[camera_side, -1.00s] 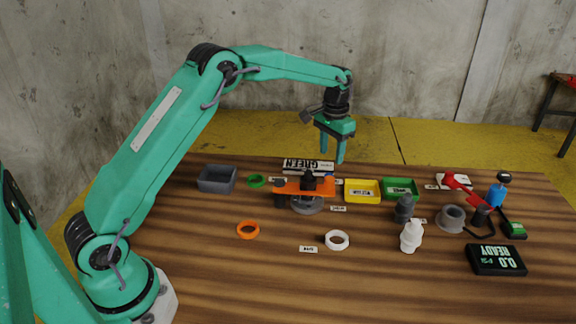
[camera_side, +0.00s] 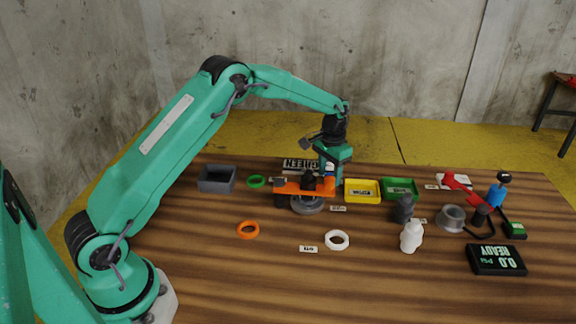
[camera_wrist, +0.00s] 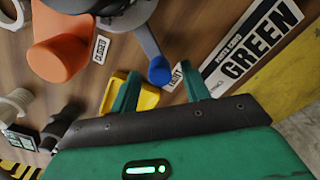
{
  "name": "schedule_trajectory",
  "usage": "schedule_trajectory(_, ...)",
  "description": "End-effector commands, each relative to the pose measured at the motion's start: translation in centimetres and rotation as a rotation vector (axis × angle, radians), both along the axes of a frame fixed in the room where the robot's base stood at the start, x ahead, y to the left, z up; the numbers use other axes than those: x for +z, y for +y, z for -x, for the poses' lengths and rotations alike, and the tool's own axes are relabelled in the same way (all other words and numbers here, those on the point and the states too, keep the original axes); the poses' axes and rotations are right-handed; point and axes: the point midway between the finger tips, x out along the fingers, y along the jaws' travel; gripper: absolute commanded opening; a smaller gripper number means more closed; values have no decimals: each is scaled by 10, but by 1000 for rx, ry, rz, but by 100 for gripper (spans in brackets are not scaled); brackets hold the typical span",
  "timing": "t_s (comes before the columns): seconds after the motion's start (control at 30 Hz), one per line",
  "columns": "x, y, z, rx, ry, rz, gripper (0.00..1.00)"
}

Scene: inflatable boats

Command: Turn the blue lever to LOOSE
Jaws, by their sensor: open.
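The blue lever tip (camera_wrist: 159,75) sits at the end of a grey arm in the wrist view, just beyond and between my fingers. My gripper (camera_wrist: 160,72) is open and points down; I cannot tell whether either finger touches the tip. In the side view my gripper (camera_side: 329,178) is low behind the orange part (camera_side: 292,188) of the fixture, and the lever is mostly hidden there. A small white label (camera_wrist: 173,77) lies beside the blue tip, partly covered by a finger. Another small label (camera_wrist: 101,48) lies near the orange part; its writing is too small to read.
A sign reading GREEN (camera_wrist: 250,45) lies close beside my right finger. A yellow tray (camera_side: 362,191) and a green tray (camera_side: 401,188) stand right of the fixture, and a grey bin (camera_side: 217,179) stands left. The front of the table is mostly clear.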

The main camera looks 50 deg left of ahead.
Motion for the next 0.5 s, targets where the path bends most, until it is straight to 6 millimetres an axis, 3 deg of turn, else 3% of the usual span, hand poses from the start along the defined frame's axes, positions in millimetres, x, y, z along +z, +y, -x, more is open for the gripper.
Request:
schedule_trajectory(0.27,-1,0,0,0,0,0,47)
schedule_trajectory(0.5,-1,0,0,0,0,0,1)
